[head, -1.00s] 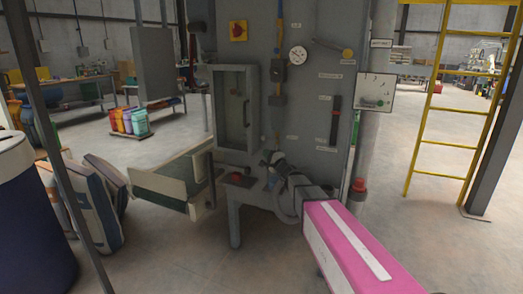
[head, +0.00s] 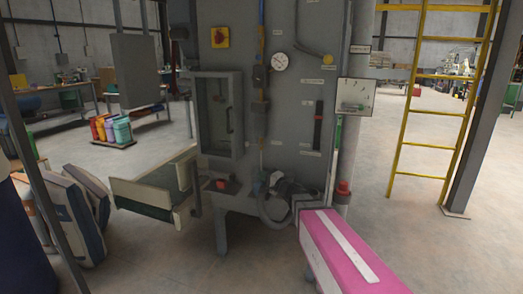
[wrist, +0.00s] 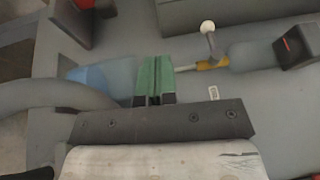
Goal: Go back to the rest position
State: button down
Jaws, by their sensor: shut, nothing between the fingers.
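My gripper (wrist: 154,82) shows in the wrist view with its two green fingers pressed together and nothing between them. It is in front of the grey sack filler (head: 300,110). Beyond the fingers are a brass-coloured fitting (wrist: 200,66) with a white-knobbed lever (wrist: 208,30) and a bluish pipe (wrist: 250,55). A blue part (wrist: 90,77) lies to the left of the fingers. In the head view my pink arm reaches from the lower right to the machine's front. The fingertips are too small to make out there.
Sacks (head: 75,215) stand at the lower left. A red-capped post (head: 343,190) is close right of the machine. A yellow ladder (head: 430,90) is farther right. Floor between machine and ladder is clear.

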jog(key=s+d+f+n+g+h, duration=0.25)
jog(key=s+f+n+g, duration=0.2)
jog(key=s+f, duration=0.25)
jog(key=s+d+f+n+g+h, duration=0.2)
jog(key=s+f+n+g+h, duration=0.1)
jog(key=s+f+g, duration=0.4)
jog(key=s+d+f+h, duration=0.3)
jog(key=s+d+h, duration=0.1)
jog(key=d, duration=0.3)
jog(key=s+d+f+g+h, duration=0.1)
jog(key=s+d+f+h, duration=0.3)
jog(key=s+d, duration=0.1)
jog(key=shift+d+f+n, duration=0.2)
jog(key=shift+d+n, duration=0.25)
jog(key=shift+d, duration=0.45)
